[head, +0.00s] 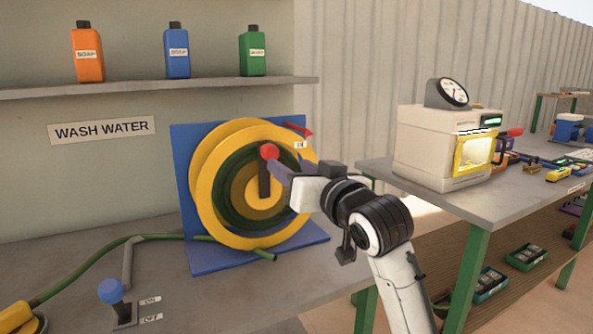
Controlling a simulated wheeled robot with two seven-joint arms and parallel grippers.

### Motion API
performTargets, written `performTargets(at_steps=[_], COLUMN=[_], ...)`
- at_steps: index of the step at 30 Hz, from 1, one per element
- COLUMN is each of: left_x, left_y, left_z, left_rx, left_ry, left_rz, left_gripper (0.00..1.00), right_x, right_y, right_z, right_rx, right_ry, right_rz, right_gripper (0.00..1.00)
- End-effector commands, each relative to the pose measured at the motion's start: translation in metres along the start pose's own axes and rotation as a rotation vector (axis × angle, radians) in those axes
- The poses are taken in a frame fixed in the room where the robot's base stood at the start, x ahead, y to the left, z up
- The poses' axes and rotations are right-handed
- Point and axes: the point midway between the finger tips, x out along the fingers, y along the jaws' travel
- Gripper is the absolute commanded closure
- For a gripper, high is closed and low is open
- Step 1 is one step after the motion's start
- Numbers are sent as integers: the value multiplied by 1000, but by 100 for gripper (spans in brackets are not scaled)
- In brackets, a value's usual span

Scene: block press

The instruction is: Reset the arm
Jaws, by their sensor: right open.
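My right arm comes in from the lower right. Its gripper (282,173) is at the front of a yellow and green hose reel (213,207), close to the red knob (269,152) of the reel's dark crank handle. The jaws are open; I cannot tell whether they touch the knob or handle. The crank handle (264,180) stands upright with the knob at its top. The reel is mounted on a blue stand (182,150). My left gripper is not in view.
A green hose (75,274) runs left along the bench. A blue-knobbed lever (112,291) with ON and OFF labels stands at the front left. Soap bottles (178,52) stand on the shelf above. A cream machine with a gauge (430,145) sits on the right table (480,208).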

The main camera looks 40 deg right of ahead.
Motion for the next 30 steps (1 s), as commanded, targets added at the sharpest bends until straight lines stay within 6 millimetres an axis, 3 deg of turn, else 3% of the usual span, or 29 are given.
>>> performTargets(at_steps=[6, 22, 26, 29, 30], left_x=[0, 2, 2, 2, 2], left_y=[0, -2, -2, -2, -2], left_z=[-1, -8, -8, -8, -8], left_rx=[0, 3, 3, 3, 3], left_ry=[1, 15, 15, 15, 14], left_rz=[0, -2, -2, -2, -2], left_gripper=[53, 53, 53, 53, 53], right_x=[-11, -11, -13, -23, -30], right_y=[0, -1, -5, -12, -16], right_z=[0, 4, 43, 103, 133], right_rx=[1, -2, -35, -88, -113], right_ry=[-2, -10, -93, -226, -293], right_rz=[0, -1, -4, -14, -20], right_gripper=[52, 52, 52, 52, 52])
